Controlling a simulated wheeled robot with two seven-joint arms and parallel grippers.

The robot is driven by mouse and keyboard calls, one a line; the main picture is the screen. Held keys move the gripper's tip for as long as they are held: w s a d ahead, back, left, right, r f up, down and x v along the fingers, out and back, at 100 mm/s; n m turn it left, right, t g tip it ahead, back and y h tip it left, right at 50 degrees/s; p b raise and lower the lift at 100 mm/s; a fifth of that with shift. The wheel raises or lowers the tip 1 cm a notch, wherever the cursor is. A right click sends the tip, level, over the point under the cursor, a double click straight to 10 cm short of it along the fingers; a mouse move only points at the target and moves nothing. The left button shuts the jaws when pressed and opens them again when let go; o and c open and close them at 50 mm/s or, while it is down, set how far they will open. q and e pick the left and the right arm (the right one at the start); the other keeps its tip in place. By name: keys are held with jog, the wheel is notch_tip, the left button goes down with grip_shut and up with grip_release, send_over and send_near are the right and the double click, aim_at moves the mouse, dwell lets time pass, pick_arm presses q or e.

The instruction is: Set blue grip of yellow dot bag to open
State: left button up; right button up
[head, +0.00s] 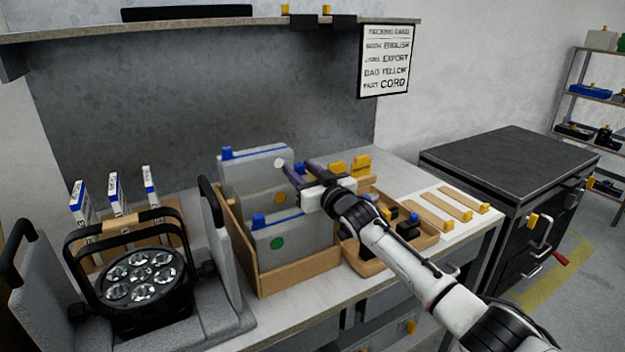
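My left gripper is out of view.
A green dot bag (310,240) with its own blue grip stands in front in the cardboard box (300,275). A black lamp (140,275) in grey foam is at left. A wooden tray (425,240) of small parts lies right, partly behind my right arm. A card (385,60) hangs above.

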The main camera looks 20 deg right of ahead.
jog(key=v, duration=0.9)
jog(key=shift+s+d, duration=0.1)
jog(key=shift+s, duration=0.1)
